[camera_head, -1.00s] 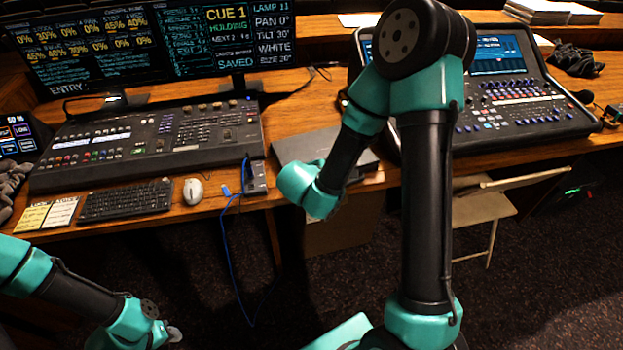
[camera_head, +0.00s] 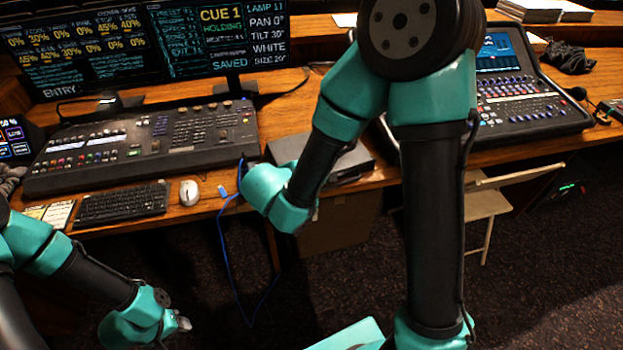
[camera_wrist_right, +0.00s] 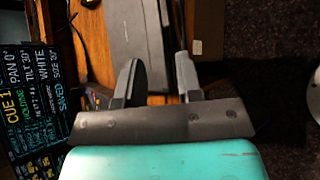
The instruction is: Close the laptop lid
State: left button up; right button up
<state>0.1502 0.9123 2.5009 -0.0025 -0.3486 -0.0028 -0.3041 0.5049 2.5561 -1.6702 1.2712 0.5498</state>
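The laptop (camera_head: 350,163) is a dark grey slab near the desk's front edge, partly hidden behind my right arm in the head view. It looks flat, with its lid down or nearly down; I cannot tell whether a gap remains. It also shows in the right wrist view (camera_wrist_right: 130,28), just beyond the fingers. My right gripper (camera_wrist_right: 159,80) is open and empty, its fingers apart near the laptop's front edge; contact is unclear.
A lighting console (camera_head: 140,150), a keyboard (camera_head: 122,204) and a mouse (camera_head: 189,192) stand left of the laptop. A mixing desk (camera_head: 525,105) stands to the right. A blue cable (camera_head: 225,255) hangs off the edge. A folding chair (camera_head: 486,212) stands at the front right.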

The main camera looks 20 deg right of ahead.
jog(key=shift+s+a+r, duration=0.3)
jog(key=shift+a+r, duration=0.1)
jog(key=shift+a, duration=0.15)
jog(key=s+a+f+m+g+y, duration=0.1)
jog(key=s+f+m+g+y, duration=0.4)
jog(key=f, duration=0.5)
jog(key=s+f+m+g+y, duration=0.3)
jog(key=s+f+g+y, duration=0.3)
jog(key=f, duration=0.5)
notch_tip(320, 180, down, 8)
jog(key=d+m+t+y, duration=0.2)
jog(key=m+t, duration=0.4)
jog(key=m, duration=0.2)
jog(key=shift+s+f+t, duration=0.15)
jog(key=shift+s+t, duration=0.05)
jog(key=shift+t, duration=0.1)
